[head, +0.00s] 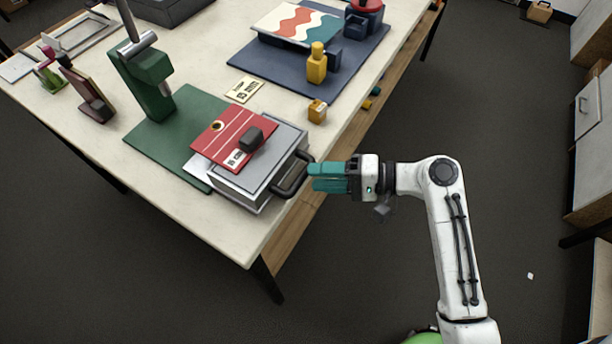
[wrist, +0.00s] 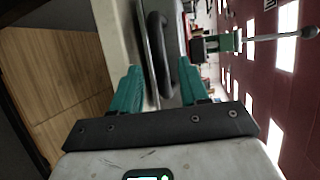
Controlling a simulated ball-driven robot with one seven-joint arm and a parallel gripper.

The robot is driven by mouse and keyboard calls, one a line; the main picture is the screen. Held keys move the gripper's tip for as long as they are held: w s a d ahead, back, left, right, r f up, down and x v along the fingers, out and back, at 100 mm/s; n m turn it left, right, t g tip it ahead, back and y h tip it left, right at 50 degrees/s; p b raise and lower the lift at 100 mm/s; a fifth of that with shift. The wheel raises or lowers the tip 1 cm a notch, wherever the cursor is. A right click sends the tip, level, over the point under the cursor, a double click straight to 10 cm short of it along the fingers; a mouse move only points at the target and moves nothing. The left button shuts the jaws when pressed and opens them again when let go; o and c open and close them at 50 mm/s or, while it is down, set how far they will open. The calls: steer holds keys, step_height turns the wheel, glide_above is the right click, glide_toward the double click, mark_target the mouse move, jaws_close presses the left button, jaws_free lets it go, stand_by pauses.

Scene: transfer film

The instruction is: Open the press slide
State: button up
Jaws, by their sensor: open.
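The press slide (head: 243,190) is a grey metal box-like unit near the table's front corner, with a black loop handle (head: 294,181) on its right side. A red plate (head: 228,136) with a dark knob lies on top of it. My gripper (head: 312,178), with teal fingers, is just right of the handle. In the wrist view the handle (wrist: 158,55) stands ahead, between the lines of the two open fingers (wrist: 158,82). I cannot tell whether either finger touches it. The green press column (head: 148,80) stands behind the slide on a green mat (head: 150,135).
A blue mat (head: 270,70) holds a yellow bottle (head: 317,66) and a patterned panel (head: 295,22). A small orange block (head: 317,111) sits near the table edge, beyond the handle. A wooden shelf (head: 290,225) lies under the tabletop.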

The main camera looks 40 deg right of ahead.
steer(key=v, duration=0.6)
steer(key=shift+b, duration=0.3)
steer(key=s+a+f+n+g+h, duration=0.2)
steer(key=f+n+g, duration=0.15)
steer(key=f, duration=0.25)
steer(key=s+a+f+n+g+h, duration=0.2)
steer(key=s+f+g, duration=0.1)
steer(key=f+g, duration=0.15)
steer(key=s+d+f+n+g+h, duration=0.1)
steer(key=s+f+n+g+h, duration=0.1)
steer(key=s+h, duration=0.4)
steer(key=shift+d+n+g+h, duration=0.25)
steer(key=shift+n+g, duration=0.25)
steer(key=shift+n, duration=0.85)
steer(key=shift+f, duration=0.1)
stand_by(0.4)
